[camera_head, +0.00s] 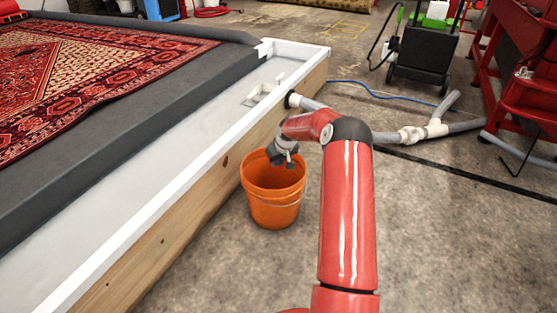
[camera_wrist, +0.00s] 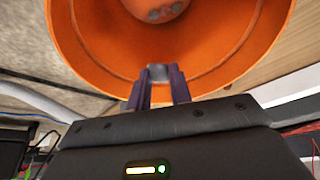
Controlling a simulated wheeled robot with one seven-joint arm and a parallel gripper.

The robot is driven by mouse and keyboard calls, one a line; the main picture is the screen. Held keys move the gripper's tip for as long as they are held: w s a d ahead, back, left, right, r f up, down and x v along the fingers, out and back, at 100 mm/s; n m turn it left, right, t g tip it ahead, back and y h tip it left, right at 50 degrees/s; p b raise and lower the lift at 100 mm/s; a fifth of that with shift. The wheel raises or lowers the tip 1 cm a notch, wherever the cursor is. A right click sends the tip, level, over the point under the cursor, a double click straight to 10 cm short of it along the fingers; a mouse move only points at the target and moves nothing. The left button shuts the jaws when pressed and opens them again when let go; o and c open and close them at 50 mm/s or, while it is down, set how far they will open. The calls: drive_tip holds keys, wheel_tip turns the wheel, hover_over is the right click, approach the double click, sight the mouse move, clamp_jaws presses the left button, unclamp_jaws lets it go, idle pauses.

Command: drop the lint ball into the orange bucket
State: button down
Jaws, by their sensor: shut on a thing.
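The orange bucket (camera_head: 273,207) stands upright on the concrete floor beside the wooden side of the wash pit. In the wrist view the bucket (camera_wrist: 92,50) fills the upper middle, and I look down into it. My gripper (camera_head: 287,163) is over the bucket's mouth. In the wrist view my gripper (camera_wrist: 158,78) is shut on a small grey thing, the lint ball (camera_wrist: 158,72), held between the fingertips. In the head view the lint ball is too small to tell apart. A few small greyish lumps (camera_wrist: 165,10) show at the bucket's bottom.
The wash pit's white rim (camera_head: 200,160) runs close along the bucket's left, with a patterned rug (camera_head: 80,75) beyond. Grey pipes (camera_head: 400,135) and a blue hose lie behind to the right. Open floor lies right of my arm.

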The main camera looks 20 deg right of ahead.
drive_tip(key=c, duration=1.2)
unclamp_jaws()
drive_tip(key=shift+r, duration=0.1)
drive_tip(key=v, duration=0.7)
drive_tip(key=shift+s+r+p, duration=0.2)
drive_tip(key=shift+r+p, duration=0.05)
drive_tip(key=shift+p, duration=0.15)
